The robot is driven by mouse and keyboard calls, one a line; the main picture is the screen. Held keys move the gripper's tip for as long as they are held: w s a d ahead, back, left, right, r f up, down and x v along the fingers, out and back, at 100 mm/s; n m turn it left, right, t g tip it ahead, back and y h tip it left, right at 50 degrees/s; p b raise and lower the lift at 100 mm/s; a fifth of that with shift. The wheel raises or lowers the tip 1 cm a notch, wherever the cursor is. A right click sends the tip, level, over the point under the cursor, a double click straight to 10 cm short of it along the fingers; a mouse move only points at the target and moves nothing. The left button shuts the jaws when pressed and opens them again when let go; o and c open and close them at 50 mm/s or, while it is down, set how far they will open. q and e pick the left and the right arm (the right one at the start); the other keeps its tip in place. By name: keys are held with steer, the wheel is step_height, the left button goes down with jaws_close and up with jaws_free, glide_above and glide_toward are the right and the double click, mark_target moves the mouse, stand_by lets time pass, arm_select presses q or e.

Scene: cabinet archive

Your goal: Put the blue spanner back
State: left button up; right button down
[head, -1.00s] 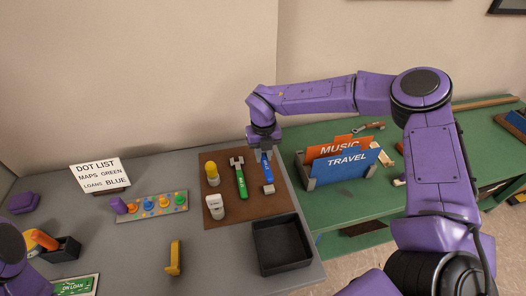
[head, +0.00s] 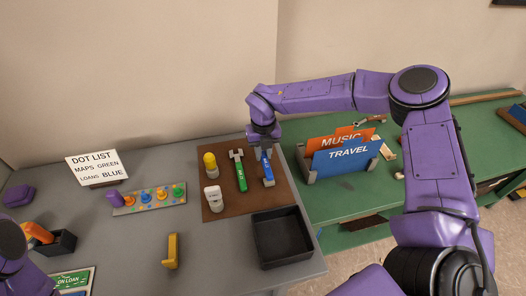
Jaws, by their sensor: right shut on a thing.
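The blue spanner (head: 267,167) is on or just above the right part of the brown mat (head: 222,212), on the grey table. Its blue handle and grey lower end show; its upper end is hidden under my right gripper. My right gripper (head: 263,150) points down and is shut on the blue spanner near its upper end. I cannot tell whether the spanner touches the mat. Of my left arm only a purple part shows at the lower left edge; its gripper is out of view.
A green spanner (head: 239,170), a yellow-topped bottle (head: 210,164) and a white bottle (head: 213,198) share the mat. A black tray (head: 283,263) stands in front. A peg board (head: 148,199) and sign (head: 95,167) are left. A green bench (head: 335,203) with folders (head: 345,161) is right.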

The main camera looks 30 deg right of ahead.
steer(key=shift+f+b, duration=0.5)
steer(key=shift+f, duration=0.3)
steer(key=shift+c, duration=2.1)
jaws_free()
steer(key=shift+r, duration=0.15)
steer(key=shift+r+p, duration=2.3)
steer(key=shift+r, duration=0.65)
